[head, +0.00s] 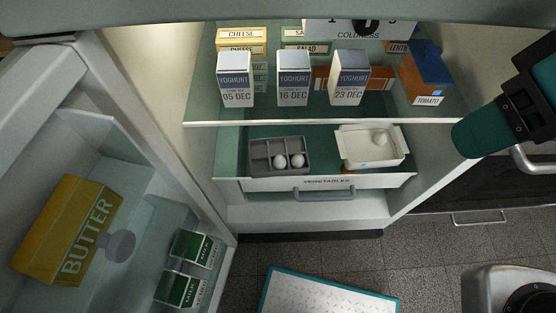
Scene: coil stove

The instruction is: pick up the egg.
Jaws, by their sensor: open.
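The tray (263,142) has several compartments, and the others I can make out look empty. Part of my arm shows at the right edge, but my gripper is not in view.
The drawer's front, marked "VEGETABLES", has a grey handle (324,194). A shelf above holds yoghurt cartons (293,86) and a tomato carton (426,80). The open fridge door on the left holds a butter box (68,231). A white, teal-edged mat (328,297) lies on the floor.

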